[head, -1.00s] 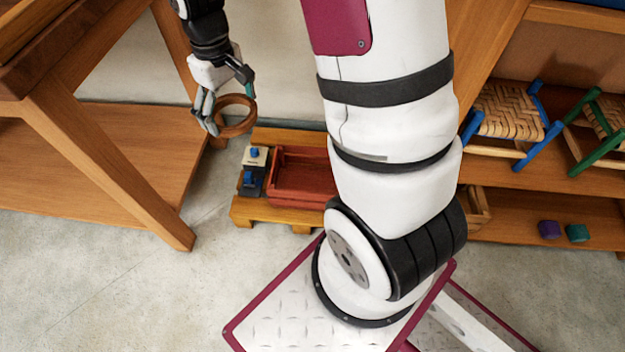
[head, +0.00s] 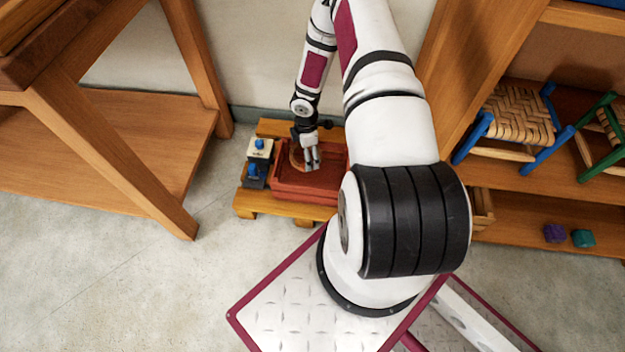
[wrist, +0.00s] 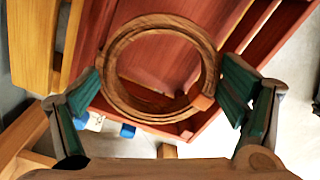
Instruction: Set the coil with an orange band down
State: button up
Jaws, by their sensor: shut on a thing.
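The coil is a brown bark ring; in the wrist view (wrist: 118,80) it lies between the two green finger pads, with a small orange band (wrist: 201,97) near the right pad. My gripper (head: 311,160) is shut on it and points down over the red crate (head: 300,192). In the head view the coil (head: 295,156) shows at the left of the fingers, partly hidden by them. It appears over the crate's left part; I cannot tell its height above the crate floor. The crate also shows behind the coil in the wrist view (wrist: 235,30).
The crate stands on a low wooden pallet (head: 270,208), with blue-knobbed blocks (head: 258,150) at its left. A wooden table (head: 130,165) stands left. A shelf on the right holds small woven stools (head: 515,115), with a purple (head: 554,233) and a teal block (head: 583,238) below.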

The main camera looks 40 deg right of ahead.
jog(key=b, duration=0.3)
send_over(309, 179)
jog(key=shift+n, duration=0.4)
notch_tip(309, 179, down, 9)
jog(key=shift+s, duration=0.1)
jog(key=shift+f+b, duration=0.75)
jog(key=shift+f, duration=1.15)
jog(key=o, duration=0.9)
jog(key=shift+f, duration=0.1)
jog(key=shift+o, duration=0.7)
